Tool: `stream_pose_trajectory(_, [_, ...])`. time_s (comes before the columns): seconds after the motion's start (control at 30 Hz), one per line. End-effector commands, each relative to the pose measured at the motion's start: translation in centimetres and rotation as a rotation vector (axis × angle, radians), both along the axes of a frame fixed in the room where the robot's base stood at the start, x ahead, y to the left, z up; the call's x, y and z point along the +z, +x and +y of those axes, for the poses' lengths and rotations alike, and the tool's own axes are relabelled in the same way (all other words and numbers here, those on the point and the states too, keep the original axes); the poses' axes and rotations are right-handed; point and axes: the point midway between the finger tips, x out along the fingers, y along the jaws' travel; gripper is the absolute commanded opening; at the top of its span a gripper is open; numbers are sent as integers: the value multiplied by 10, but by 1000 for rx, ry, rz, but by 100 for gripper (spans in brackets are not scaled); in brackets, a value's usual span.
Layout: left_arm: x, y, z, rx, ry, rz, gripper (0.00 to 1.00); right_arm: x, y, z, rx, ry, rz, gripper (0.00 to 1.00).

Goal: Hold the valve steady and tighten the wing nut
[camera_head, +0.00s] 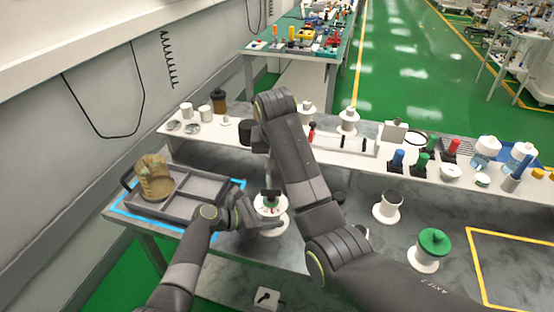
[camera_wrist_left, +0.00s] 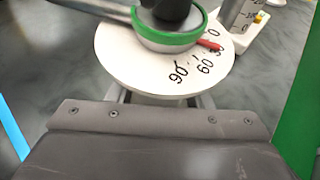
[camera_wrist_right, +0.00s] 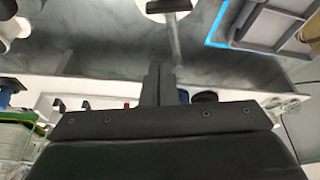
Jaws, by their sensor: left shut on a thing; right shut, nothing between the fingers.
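The valve (camera_head: 270,207) stands on the table, a white round dial with a green ring. In the left wrist view the dial (camera_wrist_left: 150,72) carries the marks 0 to 90 and a red pointer (camera_wrist_left: 209,45). A dark knob (camera_wrist_left: 166,12) sits on top; its wing shape is cut off. My left gripper (camera_head: 264,224) is shut on the valve from the left, below the dial; its fingers (camera_wrist_left: 154,97) are mostly hidden under it. My right gripper (camera_head: 270,178) is shut and empty above the valve; its fingers (camera_wrist_right: 158,84) touch nothing I can make out.
A grey divided tray (camera_head: 180,190) with a brown object (camera_head: 154,177) lies at left. A white shelf (camera_head: 360,146) with bottles and jars runs behind. A white holder (camera_head: 387,206) and a green-topped spool (camera_head: 431,250) stand to the right. A yellow-outlined area (camera_head: 515,270) is bare.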

Motion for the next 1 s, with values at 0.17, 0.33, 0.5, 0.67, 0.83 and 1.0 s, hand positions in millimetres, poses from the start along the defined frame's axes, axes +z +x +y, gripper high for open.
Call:
stream_pose_trajectory(0.17, [0, 0, 0, 0, 1, 1, 7, -39, 13, -2, 0, -2, 5, 0])
stream_pose_trajectory(0.33, [0, 0, 0, 0, 1, 0, 7, -66, 20, -1, 1, 2, 2, 0])
stream_pose_trajectory(0.5, [-1, 0, 0, 0, 1, 1, 7, -64, 2, 0, -1, 4, 0, 0])
stream_pose_trajectory(0.67, [-1, 0, 0, 0, 1, 1, 7, -64, -11, 1, 0, 3, 1, 0])
stream_pose_trajectory(0.83, [0, 0, 0, 0, 1, 0, 7, -63, -17, 1, 0, 3, 0, 0])
stream_pose_trajectory(1.0, [0, 0, 0, 0, 1, 0, 7, -63, -18, 1, -2, 2, 1, 0])
